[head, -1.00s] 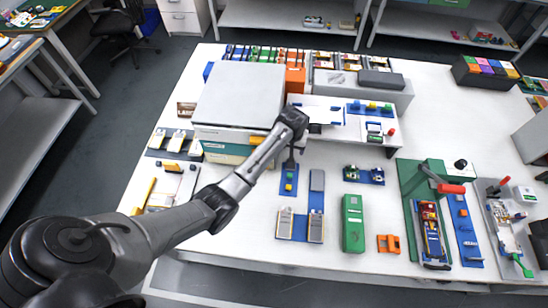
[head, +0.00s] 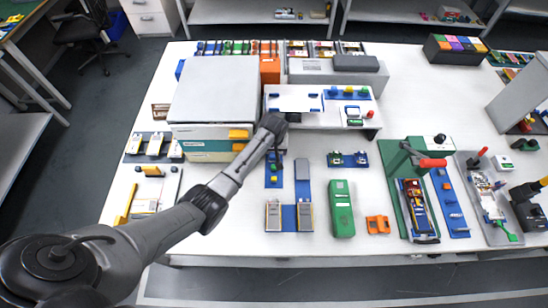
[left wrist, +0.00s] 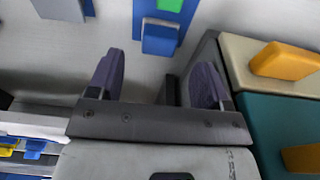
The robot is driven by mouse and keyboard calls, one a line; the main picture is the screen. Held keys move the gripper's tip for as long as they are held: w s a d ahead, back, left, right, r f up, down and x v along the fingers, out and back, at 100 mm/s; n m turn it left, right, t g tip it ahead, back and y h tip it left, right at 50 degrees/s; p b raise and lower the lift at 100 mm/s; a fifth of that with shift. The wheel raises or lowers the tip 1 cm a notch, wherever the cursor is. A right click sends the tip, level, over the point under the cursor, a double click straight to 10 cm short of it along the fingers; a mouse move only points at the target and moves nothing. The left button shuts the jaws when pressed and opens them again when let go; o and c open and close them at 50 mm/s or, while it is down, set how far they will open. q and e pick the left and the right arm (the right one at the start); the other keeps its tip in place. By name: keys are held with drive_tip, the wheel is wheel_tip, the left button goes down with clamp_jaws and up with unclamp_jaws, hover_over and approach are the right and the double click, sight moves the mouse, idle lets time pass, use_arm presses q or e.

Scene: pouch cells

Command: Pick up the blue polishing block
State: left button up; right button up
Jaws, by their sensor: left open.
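The blue polishing block (left wrist: 160,38) sits on a blue strip board (left wrist: 183,28) at the top middle of the left wrist view. A green block (left wrist: 170,4) lies beyond it on the same board. My left gripper (left wrist: 158,78) is open and empty, its two dark fingers apart. The block appears just ahead of the gap between the fingers and apart from them. In the head view my left gripper (head: 275,150) hangs over the far end of the same board (head: 274,184), hiding part of it, so the block is hard to make out there. My right gripper is not visible.
A large grey-topped cabinet (head: 215,90) with yellow handles stands close beside the gripper, at right in the wrist view. A white raised stand (head: 305,118) is behind. A grey block (head: 302,168) and a green case (head: 342,208) lie to the right.

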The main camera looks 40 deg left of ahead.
sight(274, 155)
use_arm(q)
drive_tip(key=shift+w+a+f+b, duration=0.15)
drive_tip(key=shift+f+b, duration=0.2)
drive_tip(key=shift+f, duration=0.95)
drive_tip(key=shift+w+a+f+b, duration=0.15)
drive_tip(key=shift+f+b, duration=0.2)
drive_tip(key=shift+f, duration=0.9)
drive_tip(key=c, duration=1)
